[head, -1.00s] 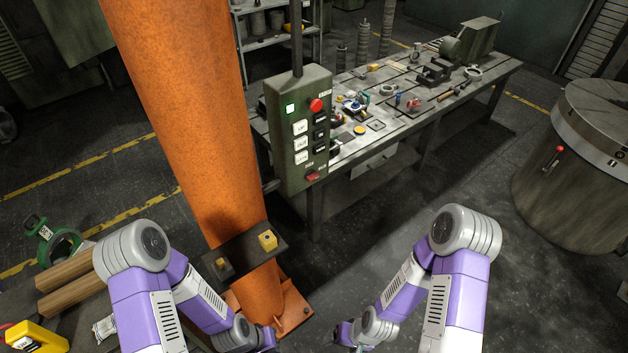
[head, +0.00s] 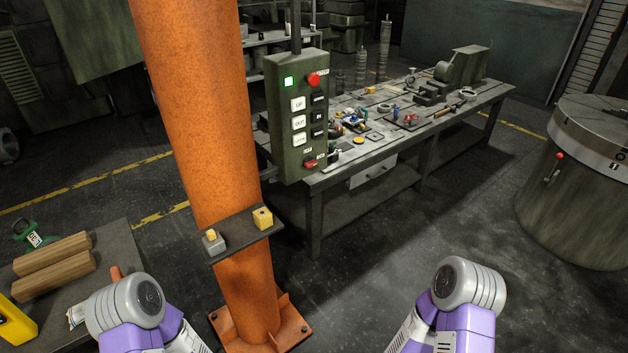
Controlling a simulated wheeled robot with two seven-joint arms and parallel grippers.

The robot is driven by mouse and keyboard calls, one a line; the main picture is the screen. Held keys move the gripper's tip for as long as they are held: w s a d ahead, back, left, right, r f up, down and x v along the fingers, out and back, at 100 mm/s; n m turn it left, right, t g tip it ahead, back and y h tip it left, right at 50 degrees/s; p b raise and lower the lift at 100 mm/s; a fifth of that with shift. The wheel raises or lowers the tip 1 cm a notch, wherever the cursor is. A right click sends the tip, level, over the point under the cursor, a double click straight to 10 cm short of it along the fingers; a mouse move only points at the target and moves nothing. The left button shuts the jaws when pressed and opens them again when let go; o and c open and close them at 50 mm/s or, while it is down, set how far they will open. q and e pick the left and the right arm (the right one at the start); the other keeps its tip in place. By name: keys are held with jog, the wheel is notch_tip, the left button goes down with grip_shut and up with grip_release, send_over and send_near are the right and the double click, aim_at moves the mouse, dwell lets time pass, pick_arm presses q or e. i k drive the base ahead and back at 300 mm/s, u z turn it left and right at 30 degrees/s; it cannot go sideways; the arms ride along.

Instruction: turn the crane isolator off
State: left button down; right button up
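A dark green crane control box (head: 298,118) hangs beside the orange column. Neither gripper is in view, and nothing of mine touches the box.
A cluttered workbench (head: 490,93) stands behind the box. A large round machine (head: 580,190) is at right. A low table with wooden beams (head: 55,280) is at left. Floor at centre right is clear.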

aim_at(309, 162)
jog(key=u, duration=1.75)
jog(key=i, duration=0.8)
jog(key=z, duration=1.55)
